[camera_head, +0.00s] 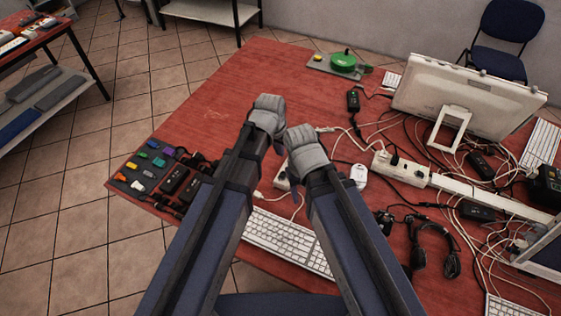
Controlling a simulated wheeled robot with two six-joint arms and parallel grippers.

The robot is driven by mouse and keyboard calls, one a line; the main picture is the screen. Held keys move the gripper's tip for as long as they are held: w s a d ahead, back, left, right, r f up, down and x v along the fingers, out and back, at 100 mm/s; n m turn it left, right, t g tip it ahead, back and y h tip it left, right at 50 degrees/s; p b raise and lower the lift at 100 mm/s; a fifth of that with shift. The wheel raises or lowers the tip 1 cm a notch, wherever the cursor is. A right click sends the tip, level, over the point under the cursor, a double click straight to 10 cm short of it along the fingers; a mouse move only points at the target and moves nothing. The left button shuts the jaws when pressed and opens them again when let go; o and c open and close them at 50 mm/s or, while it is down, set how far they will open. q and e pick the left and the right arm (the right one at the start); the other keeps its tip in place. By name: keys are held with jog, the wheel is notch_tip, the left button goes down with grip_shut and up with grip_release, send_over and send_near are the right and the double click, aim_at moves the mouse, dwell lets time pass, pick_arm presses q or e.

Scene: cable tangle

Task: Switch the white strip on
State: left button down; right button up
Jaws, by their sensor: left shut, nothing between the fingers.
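A white power strip (412,174) lies on the red table right of my grippers, with a dark plug in its left end. A long white bar (490,199) runs on from it to the right. I cannot tell whether both are one strip, and no switch can be made out. My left gripper (267,112) is shut and empty over the middle of the table, apart from the strip. My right gripper (302,142) is beside it, a little nearer the strip; its fingers cannot be made out as open or shut. A white piece (281,180) is partly hidden by my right arm.
A white keyboard (285,240) is partly behind my arms. A headset (434,248), black adapters and a green round object (343,62) are on the table. The back left of the table is clear.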

aim_at(282, 174)
pick_arm(q)
jog(key=b+x, duration=0.8)
jog(key=s+b+x, duration=0.1)
jog(key=b+x, duration=0.3)
jog(key=shift+a+f, duration=0.15)
jog(key=shift+f, duration=0.35)
pick_arm(e)
notch_tip(282, 174, down, 13)
jog(key=shift+r, duration=0.15)
pick_arm(q)
jog(key=shift+f+b, duration=0.4)
jog(key=shift+b, duration=0.25)
pick_arm(e)
jog(key=shift+f, duration=0.4)
